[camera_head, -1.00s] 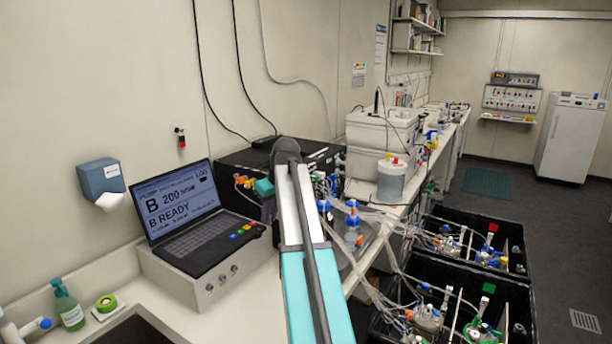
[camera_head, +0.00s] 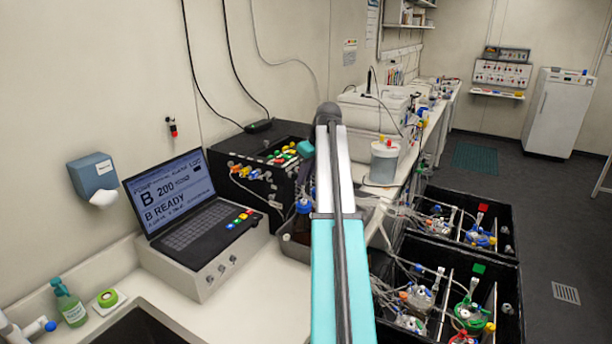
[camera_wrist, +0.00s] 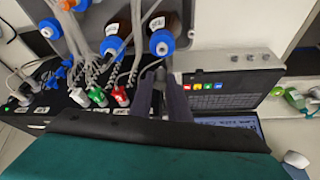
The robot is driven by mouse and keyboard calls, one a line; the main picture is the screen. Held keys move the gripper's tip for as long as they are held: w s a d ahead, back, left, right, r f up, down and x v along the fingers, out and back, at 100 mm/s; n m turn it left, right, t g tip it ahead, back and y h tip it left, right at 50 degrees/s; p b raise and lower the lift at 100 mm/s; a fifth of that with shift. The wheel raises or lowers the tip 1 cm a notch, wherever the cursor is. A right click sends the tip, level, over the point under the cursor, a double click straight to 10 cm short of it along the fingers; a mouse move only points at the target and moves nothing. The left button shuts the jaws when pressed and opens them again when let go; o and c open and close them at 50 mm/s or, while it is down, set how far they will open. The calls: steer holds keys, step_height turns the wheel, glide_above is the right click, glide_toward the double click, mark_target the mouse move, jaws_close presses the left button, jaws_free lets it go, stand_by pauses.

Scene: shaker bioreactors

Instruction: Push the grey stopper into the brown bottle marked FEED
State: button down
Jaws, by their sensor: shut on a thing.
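In the wrist view, my gripper (camera_wrist: 158,100) is shut on a small grey piece (camera_wrist: 158,82), apparently the stopper, mostly hidden between the dark fingers. Two brown bottles with blue collars stand just beyond the fingertips: a left bottle (camera_wrist: 118,27) and a right bottle (camera_wrist: 165,20). Both carry white labels too small to read, so I cannot tell which is FEED. The grey piece appears close to the right bottle; contact is not clear. In the head view, a blue-topped brown bottle (camera_head: 303,222) shows left of my arm, which hides my fingertips.
The bottles stand in a grey tray (camera_head: 291,243). A laptop on a control box (camera_head: 200,262) is to the left. A black box with coloured connectors and tubes (camera_head: 262,165) is behind. Black crates of vessels (camera_head: 484,320) stand at right.

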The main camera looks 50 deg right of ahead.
mark_target(306, 201)
steer(key=shift+f, duration=0.25)
steer(key=shift+f+b, duration=0.95)
steer(key=shift+f, duration=0.95)
steer(key=shift+s+f+b, duration=0.15)
steer(key=shift+f+b, duration=0.25)
steer(key=shift+f, duration=0.65)
stand_by(1.6)
steer(key=c, duration=1.6)
jaws_free()
steer(key=shift+r, duration=0.2)
steer(key=shift+b+v, duration=2.25)
steer(key=shift+v, duration=4.5)
